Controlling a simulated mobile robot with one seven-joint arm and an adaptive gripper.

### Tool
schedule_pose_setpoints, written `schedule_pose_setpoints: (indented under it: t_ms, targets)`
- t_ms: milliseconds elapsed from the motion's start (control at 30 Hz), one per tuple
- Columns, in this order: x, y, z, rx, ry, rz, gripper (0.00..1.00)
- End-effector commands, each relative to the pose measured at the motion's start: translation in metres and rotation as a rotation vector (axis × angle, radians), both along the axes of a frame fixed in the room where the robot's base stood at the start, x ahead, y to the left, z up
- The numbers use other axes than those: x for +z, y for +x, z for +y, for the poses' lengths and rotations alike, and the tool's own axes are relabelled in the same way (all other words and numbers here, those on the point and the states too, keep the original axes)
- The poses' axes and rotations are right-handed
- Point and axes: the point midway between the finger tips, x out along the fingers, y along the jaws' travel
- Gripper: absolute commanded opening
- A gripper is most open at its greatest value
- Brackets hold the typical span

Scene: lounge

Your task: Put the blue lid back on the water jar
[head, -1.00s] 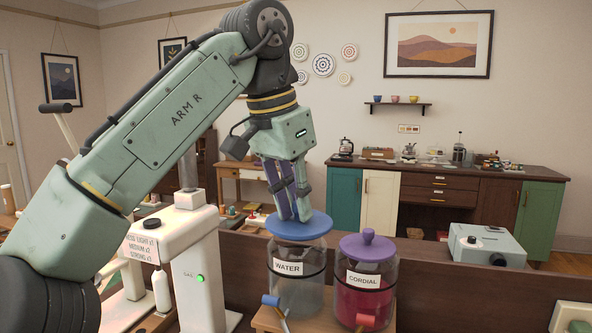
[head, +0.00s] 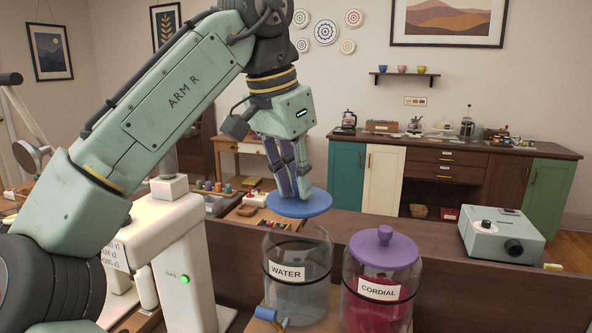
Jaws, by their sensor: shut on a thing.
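The blue lid (head: 300,204) is held by my gripper (head: 297,188), with its fingers shut at the lid's top, where the knob is hidden by them. The lid hangs roughly level above the water jar (head: 297,296). The jar is clear glass with a dark band, a "WATER" label and a blue tap. Its open mouth shows at the top, with a gap between the rim and the lid. The lid sits a little toward the far side of the mouth in this view.
The cordial jar (head: 378,290), with a purple lid (head: 384,246) and red contents, stands close on the right. A white machine (head: 170,235) with a green light stands left. A grey-blue box (head: 510,235) is on the right. A long cabinet (head: 455,178) lines the back wall.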

Motion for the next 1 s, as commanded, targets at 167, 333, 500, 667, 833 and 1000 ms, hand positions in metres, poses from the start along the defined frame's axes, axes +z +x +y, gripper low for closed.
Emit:
schedule_pose_setpoints:
  t_ms: [167, 333, 500, 667, 833, 1000]
  targets:
    - [-0.009, 0.000, 0.000, 0.000, -0.001, 0.001, 0.00]
    - [-0.018, 0.000, 0.000, -0.002, -0.001, 0.001, 0.00]
    - [-0.026, 0.000, 0.000, 0.000, 0.001, -0.001, 0.00]
    - [-0.034, 0.000, 0.000, 0.001, 0.001, 0.000, 0.00]
    - [-0.041, 0.000, 0.000, 0.000, 0.000, 0.000, 0.00]
    - [-0.041, 0.000, 0.000, 0.000, -0.002, 0.002, 0.00]
